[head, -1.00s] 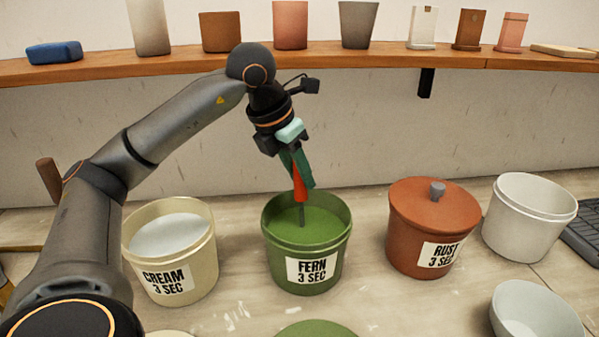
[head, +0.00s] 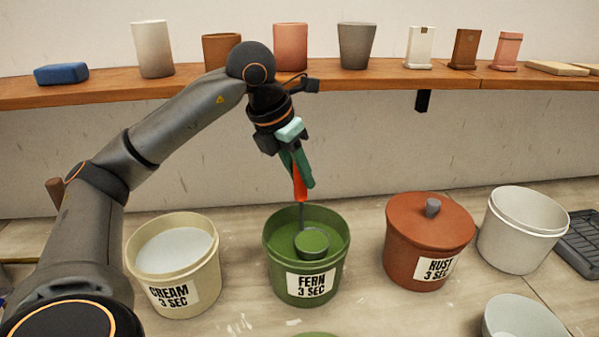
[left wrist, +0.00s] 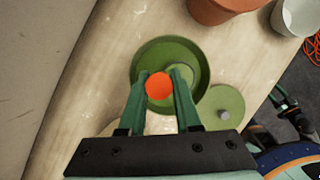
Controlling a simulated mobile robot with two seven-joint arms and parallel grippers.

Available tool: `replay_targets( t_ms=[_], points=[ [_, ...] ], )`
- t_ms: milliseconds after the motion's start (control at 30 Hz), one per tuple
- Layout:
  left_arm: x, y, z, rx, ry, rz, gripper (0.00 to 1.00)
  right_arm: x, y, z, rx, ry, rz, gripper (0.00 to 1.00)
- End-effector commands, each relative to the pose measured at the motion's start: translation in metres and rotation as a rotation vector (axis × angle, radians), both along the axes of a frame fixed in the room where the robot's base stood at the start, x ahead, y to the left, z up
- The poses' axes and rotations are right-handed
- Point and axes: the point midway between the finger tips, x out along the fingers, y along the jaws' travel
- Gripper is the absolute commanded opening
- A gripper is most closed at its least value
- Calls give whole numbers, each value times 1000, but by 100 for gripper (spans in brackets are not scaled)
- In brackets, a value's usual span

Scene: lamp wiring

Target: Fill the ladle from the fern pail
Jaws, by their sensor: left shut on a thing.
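The fern pail (head: 307,285) is green, labelled "FERN 3 SEC", uncovered, and holds green liquid. My left gripper (head: 302,172) is above it, shut on the red-orange handle of the ladle (head: 300,188). The ladle's grey shaft runs down to its round cup, which shows inside the pail at about the liquid's surface, with green inside it. In the left wrist view the handle's round orange end (left wrist: 159,87) sits between the green fingers, over the pail (left wrist: 146,58). What seems to be my right gripper (left wrist: 284,102) is at the right there, too small to read.
The cream pail (head: 174,285) is open at the left. The lidded rust pail (head: 422,262) and a white bucket (head: 515,240) stand right. A pale bowl (head: 522,318) is at front right. The green lid (left wrist: 215,100) lies near the fern pail. A shelf (head: 380,80) with pots runs behind.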

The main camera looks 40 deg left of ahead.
Motion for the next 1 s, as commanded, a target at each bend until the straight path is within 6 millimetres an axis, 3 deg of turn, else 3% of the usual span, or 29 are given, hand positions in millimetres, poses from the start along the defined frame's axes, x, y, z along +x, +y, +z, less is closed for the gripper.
replay_targets(
  t_ms=[1000],
  points=[
    [0, 0, 65, -1, -3, 1, 0, 1, 1, 63, 2, -2, -1, 68]
  ],
)
